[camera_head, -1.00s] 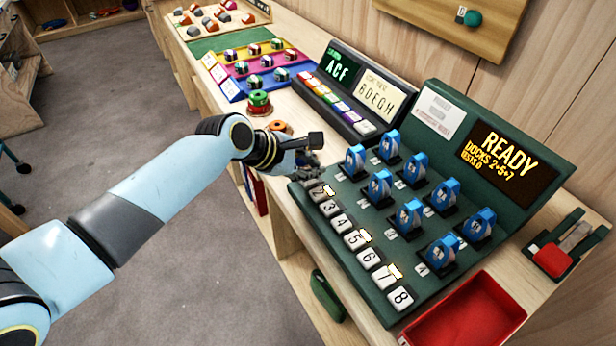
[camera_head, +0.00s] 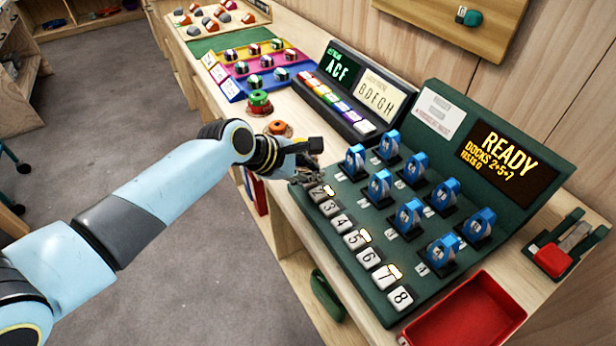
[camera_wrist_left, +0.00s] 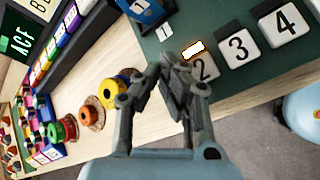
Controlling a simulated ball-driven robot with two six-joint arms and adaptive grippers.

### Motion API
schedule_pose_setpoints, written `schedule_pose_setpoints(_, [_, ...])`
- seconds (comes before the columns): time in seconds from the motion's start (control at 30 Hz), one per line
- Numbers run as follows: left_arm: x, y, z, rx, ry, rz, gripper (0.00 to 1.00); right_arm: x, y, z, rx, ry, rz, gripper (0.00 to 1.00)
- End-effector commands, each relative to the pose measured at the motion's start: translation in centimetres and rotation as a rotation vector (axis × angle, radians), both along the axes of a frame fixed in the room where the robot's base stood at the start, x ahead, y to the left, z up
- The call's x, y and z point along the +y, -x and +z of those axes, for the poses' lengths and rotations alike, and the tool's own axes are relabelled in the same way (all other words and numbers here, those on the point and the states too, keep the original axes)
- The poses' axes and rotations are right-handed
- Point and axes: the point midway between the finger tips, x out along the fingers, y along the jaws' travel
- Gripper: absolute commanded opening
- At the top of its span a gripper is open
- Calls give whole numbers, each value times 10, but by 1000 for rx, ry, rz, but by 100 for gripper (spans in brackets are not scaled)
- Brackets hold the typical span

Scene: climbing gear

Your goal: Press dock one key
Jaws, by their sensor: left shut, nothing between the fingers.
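The green dock station (camera_head: 330,240) has a row of white numbered keys along its front edge. The 2 key (camera_head: 318,193) is the nearest visible key to my left gripper (camera_head: 312,176), and it also shows in the left wrist view (camera_wrist_left: 205,70). The dock one key is hidden behind the gripper in both views. My left gripper is shut and empty, with its fingertips (camera_wrist_left: 173,62) over the station's corner beside the 2 key. I cannot tell whether they touch the key. The display (camera_head: 498,165) reads READY, DOCKS 2+5+7. My right gripper is out of view.
Blue devices (camera_head: 380,187) stand in docks behind the keys. A red tray (camera_head: 465,315) lies at the station's near end. A keyed panel with letter displays (camera_head: 345,110) and spools (camera_head: 259,103) stand further along the bench. Lights glow by keys 2, 5 and 7.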

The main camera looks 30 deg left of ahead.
Motion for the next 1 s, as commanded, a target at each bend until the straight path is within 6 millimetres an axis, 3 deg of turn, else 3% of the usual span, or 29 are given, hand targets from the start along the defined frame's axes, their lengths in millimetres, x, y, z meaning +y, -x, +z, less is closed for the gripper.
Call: schedule_pose_setpoints(1.0, [0,0,-5,0,0,0,0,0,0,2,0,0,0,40])
